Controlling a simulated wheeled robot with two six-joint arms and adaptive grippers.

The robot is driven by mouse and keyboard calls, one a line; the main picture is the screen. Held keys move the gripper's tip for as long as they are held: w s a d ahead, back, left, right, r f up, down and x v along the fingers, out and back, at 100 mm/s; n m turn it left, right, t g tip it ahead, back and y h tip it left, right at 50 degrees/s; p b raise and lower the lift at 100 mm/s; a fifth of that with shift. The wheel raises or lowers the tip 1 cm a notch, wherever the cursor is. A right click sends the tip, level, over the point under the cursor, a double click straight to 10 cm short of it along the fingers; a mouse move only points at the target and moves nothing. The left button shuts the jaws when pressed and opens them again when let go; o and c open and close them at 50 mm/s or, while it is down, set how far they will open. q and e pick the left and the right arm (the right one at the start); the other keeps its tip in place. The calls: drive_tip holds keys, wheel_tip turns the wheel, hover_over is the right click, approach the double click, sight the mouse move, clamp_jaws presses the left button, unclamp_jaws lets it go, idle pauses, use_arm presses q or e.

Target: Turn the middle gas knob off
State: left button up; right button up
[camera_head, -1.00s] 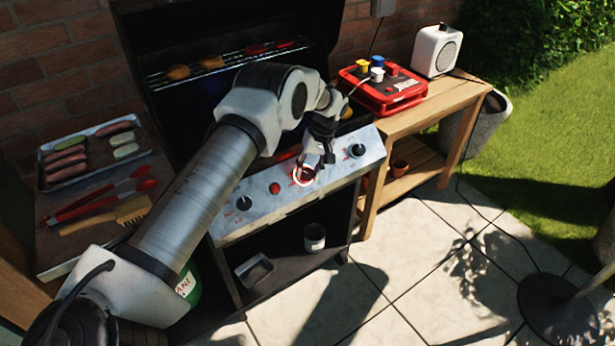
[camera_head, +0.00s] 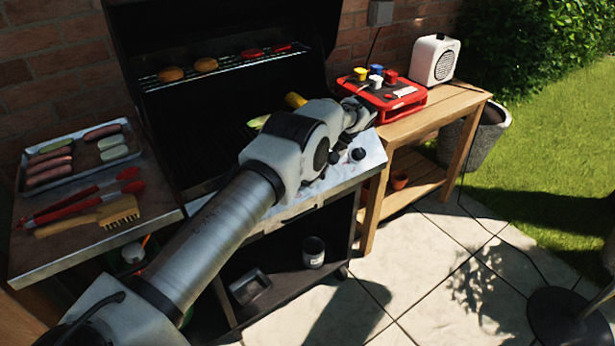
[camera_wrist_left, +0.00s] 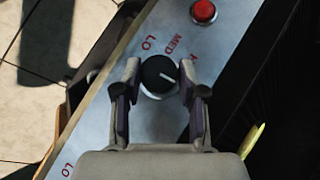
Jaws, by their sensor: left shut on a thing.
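The middle gas knob (camera_wrist_left: 155,70) is black and round with a short white mark, and sits on the grill's metal control panel (camera_wrist_left: 155,120). My left gripper (camera_wrist_left: 158,84) has one finger on each side of the knob and is shut on it. Red lettering reading LO and MED is printed around it. In the head view my left arm hides the middle knob and most of the gripper. The right knob (camera_head: 357,154) shows just beside my wrist. My right gripper is in neither view.
A red push button (camera_wrist_left: 203,11) sits close to the knob. The open grill has buns on its upper rack (camera_head: 222,65). A tray of sausages (camera_head: 76,158), tongs and a brush lie at left. A wooden side table (camera_head: 440,110) holds a red box and a white speaker.

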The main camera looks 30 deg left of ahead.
use_arm(q)
drive_tip(key=o, duration=1.1)
drive_tip(key=shift+o, duration=0.2)
wheel_tip(320, 180, up, 10)
drive_tip(key=shift+f, duration=0.1)
